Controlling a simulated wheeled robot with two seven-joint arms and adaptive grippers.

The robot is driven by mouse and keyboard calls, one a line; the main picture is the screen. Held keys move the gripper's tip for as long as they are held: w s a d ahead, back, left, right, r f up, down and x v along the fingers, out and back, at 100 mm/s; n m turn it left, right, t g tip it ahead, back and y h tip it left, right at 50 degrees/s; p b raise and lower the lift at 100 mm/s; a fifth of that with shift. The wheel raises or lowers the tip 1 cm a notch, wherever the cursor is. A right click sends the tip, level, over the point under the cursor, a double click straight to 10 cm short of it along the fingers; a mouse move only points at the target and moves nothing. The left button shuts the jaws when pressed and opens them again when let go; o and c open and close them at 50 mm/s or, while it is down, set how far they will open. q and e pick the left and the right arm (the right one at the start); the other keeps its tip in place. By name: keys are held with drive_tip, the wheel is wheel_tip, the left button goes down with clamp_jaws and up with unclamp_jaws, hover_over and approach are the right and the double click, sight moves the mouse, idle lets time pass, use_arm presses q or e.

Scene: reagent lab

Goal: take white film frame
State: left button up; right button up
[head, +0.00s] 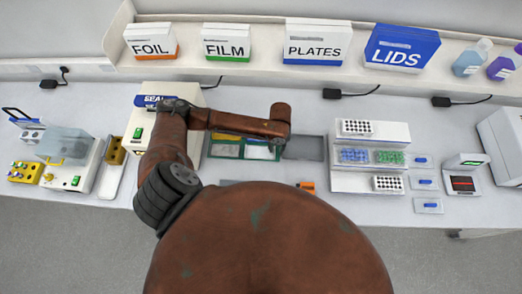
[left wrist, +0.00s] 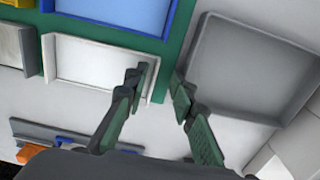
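The white film frame (left wrist: 92,62) is a shallow pale rectangle with a raised rim, lying in a green-edged holder (left wrist: 184,32). In the head view the frame (head: 259,153) is small, in the holder's front right compartment. My left gripper (left wrist: 160,80) is open and empty. Its fingers point down on either side of the frame's right rim, one over the frame's inside and one past the holder's edge. I cannot tell whether they touch the rim. In the head view this gripper (head: 277,146) is mostly hidden under my arm. My right gripper is not in view.
A grey tray (left wrist: 250,62) lies just right of the holder. A blue sheet (left wrist: 120,10) sits behind the frame, and another pale frame (left wrist: 10,48) is at left. A white rack (head: 370,179) with coloured tubes stands further right. An orange item (head: 306,187) lies near the front edge.

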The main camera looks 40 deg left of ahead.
use_arm(q)
drive_tip(key=shift+s+a+f, duration=0.15)
drive_tip(key=shift+s, duration=0.5)
drive_tip(key=shift+w, duration=0.35)
drive_tip(key=c, duration=0.4)
drive_tip(key=shift+s, duration=0.2)
clamp_jaws()
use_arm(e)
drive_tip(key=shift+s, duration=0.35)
